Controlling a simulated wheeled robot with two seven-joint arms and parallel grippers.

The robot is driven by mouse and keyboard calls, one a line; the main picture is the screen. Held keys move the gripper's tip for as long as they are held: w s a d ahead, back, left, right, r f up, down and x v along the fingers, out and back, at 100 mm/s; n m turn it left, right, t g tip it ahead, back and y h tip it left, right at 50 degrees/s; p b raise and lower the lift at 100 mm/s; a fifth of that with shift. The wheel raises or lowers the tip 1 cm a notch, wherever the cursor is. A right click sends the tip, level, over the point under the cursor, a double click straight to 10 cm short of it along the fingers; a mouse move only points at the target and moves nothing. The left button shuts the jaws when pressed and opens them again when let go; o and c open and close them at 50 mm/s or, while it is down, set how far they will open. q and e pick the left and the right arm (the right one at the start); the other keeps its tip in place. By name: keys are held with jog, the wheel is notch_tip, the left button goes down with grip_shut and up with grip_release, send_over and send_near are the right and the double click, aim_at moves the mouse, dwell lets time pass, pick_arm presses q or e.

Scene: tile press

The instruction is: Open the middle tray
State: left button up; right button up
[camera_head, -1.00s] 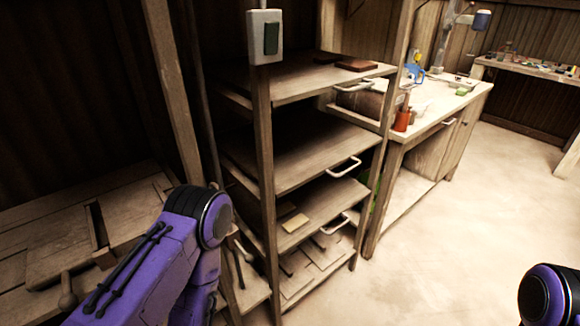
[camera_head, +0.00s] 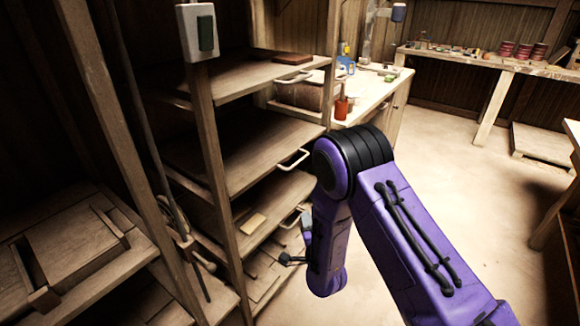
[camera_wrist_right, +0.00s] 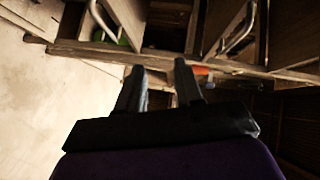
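A wooden rack holds stacked trays with pale handles. The middle tray (camera_head: 240,150) sits in the rack with its handle (camera_head: 293,160) at the front edge; how far it is pushed in is hard to tell. My right gripper (camera_head: 297,242) is low in front of the rack, below the middle handle and close to the lower handle (camera_head: 291,218). In the right wrist view its two fingers (camera_wrist_right: 159,68) are apart with nothing between them. Two handles show there, a left one (camera_wrist_right: 101,18) and a right one (camera_wrist_right: 240,30), both beyond the fingertips. My left gripper is out of view.
The top tray (camera_head: 240,82) carries a brown block (camera_head: 293,59). A lower tray (camera_head: 268,205) holds a pale block (camera_head: 252,224). A rack post (camera_head: 215,170) stands left of the handles.

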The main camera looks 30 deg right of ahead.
aim_at(297, 163)
jog(key=w+d+r+m+t+h, duration=0.25)
jog(key=w+r+m, duration=0.3)
jog(key=r, duration=0.45)
jog(key=shift+n+t+y, duration=0.35)
jog(key=shift+n+y, duration=0.1)
jog(key=shift+y, duration=0.1)
jog(key=x, duration=0.3)
jog(key=p+x, duration=0.1)
jog(key=x, duration=0.6)
jog(key=shift+w+a, duration=0.2)
jog(key=shift+a, duration=0.2)
jog(key=shift+c, duration=0.4)
grip_shut()
